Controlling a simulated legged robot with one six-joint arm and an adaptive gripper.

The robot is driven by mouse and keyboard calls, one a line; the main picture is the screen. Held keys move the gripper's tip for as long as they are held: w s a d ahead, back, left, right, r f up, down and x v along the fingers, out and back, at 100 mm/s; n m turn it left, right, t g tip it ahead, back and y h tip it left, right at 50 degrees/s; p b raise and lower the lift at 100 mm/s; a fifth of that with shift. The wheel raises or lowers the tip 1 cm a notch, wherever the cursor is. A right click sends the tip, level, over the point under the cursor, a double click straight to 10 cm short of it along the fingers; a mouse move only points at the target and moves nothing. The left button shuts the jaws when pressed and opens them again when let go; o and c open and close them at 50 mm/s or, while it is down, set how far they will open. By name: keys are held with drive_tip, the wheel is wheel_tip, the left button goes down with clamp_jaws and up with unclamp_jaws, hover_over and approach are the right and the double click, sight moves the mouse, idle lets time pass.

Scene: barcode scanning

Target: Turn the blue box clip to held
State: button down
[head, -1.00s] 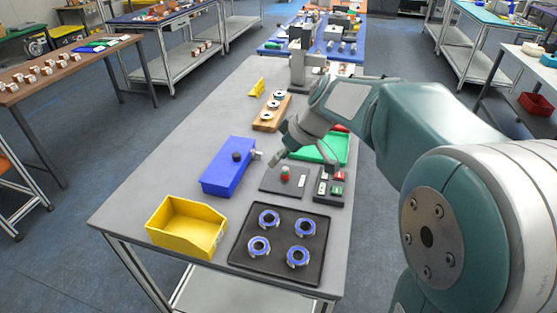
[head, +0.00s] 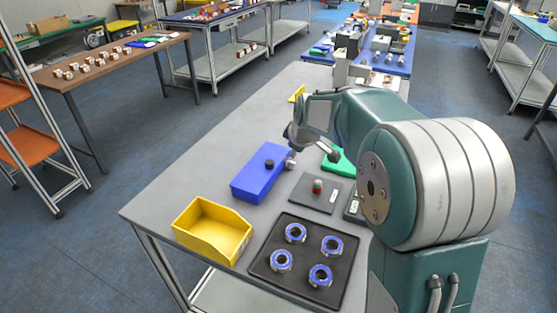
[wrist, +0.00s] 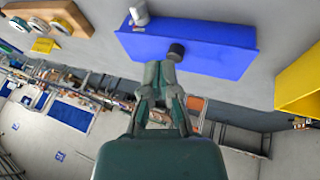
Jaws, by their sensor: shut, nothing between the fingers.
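The blue box (head: 258,177) lies on the grey table, left of my arm in the head view. A black knob (head: 269,163) stands on its top, and a grey metal fitting (head: 290,162) sticks out at its right end. I cannot tell which part is the clip or how it is set. In the wrist view the blue box (wrist: 215,50) spans the top, with the black knob (wrist: 176,50) and the fitting (wrist: 139,13). My gripper (wrist: 166,68) is shut and empty, its tips appearing just below the knob; contact is unclear.
A yellow bin (head: 212,232) stands in front of the box. A black tray (head: 262,266) with several blue-ringed parts lies at the front right. A dark plate with a red-and-green button (head: 318,187) is right of the box. The table left of the box is clear.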

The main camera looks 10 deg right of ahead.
approach(292, 164)
drive_tip(key=a+f, duration=0.1)
drive_tip(key=f, duration=0.1)
drive_tip(key=a+f, duration=0.2)
drive_tip(key=shift+a+f, duration=0.15)
drive_tip(key=shift+f, duration=0.15)
drive_tip(key=w+f, duration=0.1)
drive_tip(key=w+d+f, duration=0.1)
drive_tip(key=shift+w+d, duration=0.25)
drive_tip(key=shift+d, duration=0.05)
drive_tip(key=shift+w+d+f, duration=0.15)
drive_tip(key=shift+w+d, duration=0.1)
drive_tip(key=shift+w, duration=0.1)
drive_tip(key=shift+w, duration=0.1)
drive_tip(key=shift+w+d+f+g+y, duration=0.15)
drive_tip(key=shift+w+d+g+y, duration=0.2)
drive_tip(key=shift+g, duration=0.25)
drive_tip(key=g+y, duration=0.2)
drive_tip(key=g, duration=0.1)
drive_tip(key=shift+w+d+m+g, duration=0.25)
drive_tip(key=shift+w+m+g, duration=0.05)
drive_tip(key=shift+w+m, duration=0.1)
drive_tip(key=shift+w+d+f, duration=0.35)
drive_tip(key=shift+w+d, duration=0.05)
drive_tip(key=shift+w, duration=0.2)
